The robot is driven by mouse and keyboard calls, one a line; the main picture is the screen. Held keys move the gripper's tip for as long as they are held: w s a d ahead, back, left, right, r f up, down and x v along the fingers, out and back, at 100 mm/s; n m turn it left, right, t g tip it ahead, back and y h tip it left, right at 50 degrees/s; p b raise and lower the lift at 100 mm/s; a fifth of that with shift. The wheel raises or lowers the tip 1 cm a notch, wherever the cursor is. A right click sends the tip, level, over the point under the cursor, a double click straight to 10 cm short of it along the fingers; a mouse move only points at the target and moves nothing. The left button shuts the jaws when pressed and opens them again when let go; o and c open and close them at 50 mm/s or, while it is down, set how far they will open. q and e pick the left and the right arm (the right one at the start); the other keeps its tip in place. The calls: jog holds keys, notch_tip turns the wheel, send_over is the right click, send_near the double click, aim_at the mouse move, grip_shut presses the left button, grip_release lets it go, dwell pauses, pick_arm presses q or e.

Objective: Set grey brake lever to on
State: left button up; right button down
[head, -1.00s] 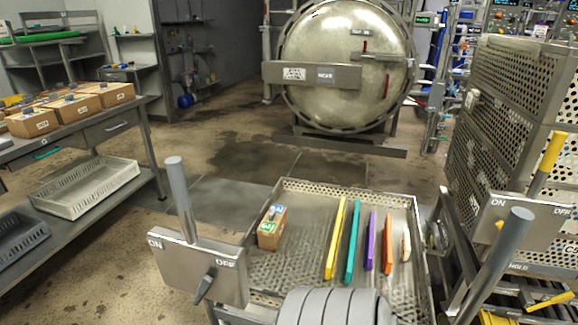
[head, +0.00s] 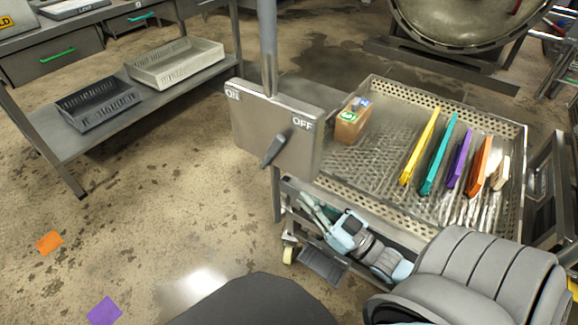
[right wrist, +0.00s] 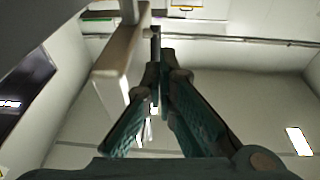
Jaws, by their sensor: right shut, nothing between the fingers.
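The grey brake lever (head: 273,150) is a short dark-grey handle on the front of a metal plate (head: 248,125). The plate is marked ON at its left and OFF at its right. The lever slants, its lower end pointing down and left. My right gripper (head: 310,203) is below the plate and apart from the lever in the head view. In the right wrist view its teal fingers (right wrist: 158,75) are shut and empty, beside a pale plate-like part (right wrist: 121,62); I cannot tell whether they touch it. My left gripper is not in view.
A grey post (head: 267,45) rises at the plate. Behind is a perforated tray (head: 385,92) with a small box (head: 352,125) and several coloured strips. A shelf table (head: 60,148) with trays stands at left.

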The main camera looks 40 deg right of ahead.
jog(key=n+t+y, duration=0.1)
jog(key=t+y, duration=0.1)
send_near(278, 152)
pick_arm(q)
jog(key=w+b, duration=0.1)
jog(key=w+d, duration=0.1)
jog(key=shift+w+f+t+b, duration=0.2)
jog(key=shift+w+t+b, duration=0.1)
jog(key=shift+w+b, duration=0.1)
pick_arm(e)
jog(key=x, duration=0.7)
jog(key=shift+a, duration=0.2)
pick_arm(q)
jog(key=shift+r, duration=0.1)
pick_arm(e)
jog(key=shift+r, duration=0.15)
